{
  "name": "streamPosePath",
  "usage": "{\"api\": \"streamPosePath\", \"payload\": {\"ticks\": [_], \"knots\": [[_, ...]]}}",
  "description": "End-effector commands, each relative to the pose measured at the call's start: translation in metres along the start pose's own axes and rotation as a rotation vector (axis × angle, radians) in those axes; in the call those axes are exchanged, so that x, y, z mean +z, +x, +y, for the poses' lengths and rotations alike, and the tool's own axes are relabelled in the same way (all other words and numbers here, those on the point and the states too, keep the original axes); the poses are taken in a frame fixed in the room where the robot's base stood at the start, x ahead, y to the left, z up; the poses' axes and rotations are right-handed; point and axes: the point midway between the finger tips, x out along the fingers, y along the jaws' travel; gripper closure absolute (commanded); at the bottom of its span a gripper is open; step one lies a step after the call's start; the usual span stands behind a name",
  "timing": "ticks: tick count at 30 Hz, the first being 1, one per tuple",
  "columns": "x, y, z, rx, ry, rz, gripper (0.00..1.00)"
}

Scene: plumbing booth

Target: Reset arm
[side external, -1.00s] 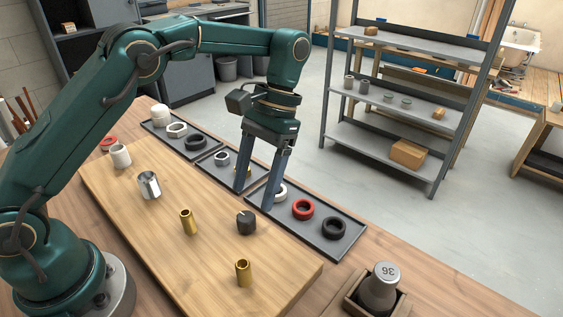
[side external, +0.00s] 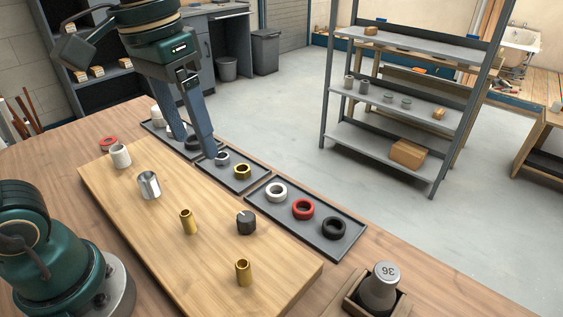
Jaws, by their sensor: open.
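My gripper (side external: 193,142) is at the upper left, pointing down over the trays, with its two blue-grey fingers apart and nothing seen between them. Its fingertips hide part of the left tray (side external: 153,128) and overlap the left end of the middle tray in the picture. The middle tray (side external: 232,184) holds a silver ring (side external: 222,157) and a brass ring (side external: 242,171). The right tray (side external: 340,250) holds a white ring (side external: 276,192), a red ring (side external: 303,209) and a black ring (side external: 334,228).
On the wooden board (side external: 140,215) stand a white fitting (side external: 120,156), a steel cup (side external: 149,185), brass pieces (side external: 188,221) (side external: 243,272) and a dark knob (side external: 246,222). A red ring (side external: 109,142) lies behind it. A weight marked 36 (side external: 380,287) sits in a wooden box at the front right.

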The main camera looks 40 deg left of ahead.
Motion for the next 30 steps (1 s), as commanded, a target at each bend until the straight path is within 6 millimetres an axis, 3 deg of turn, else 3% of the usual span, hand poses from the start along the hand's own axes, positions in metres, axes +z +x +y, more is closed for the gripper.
{"api": "streamPosePath", "payload": {"ticks": [5,13,18,30], "knots": [[0.03,0.0,-0.009,-0.003,0.0,0.147,0.3],[0.063,0.031,-0.018,-0.017,0.021,0.317,0.3],[0.067,0.05,-0.02,-0.024,0.039,0.335,0.3],[0.061,0.048,-0.02,-0.025,0.049,0.363,0.3]]}}
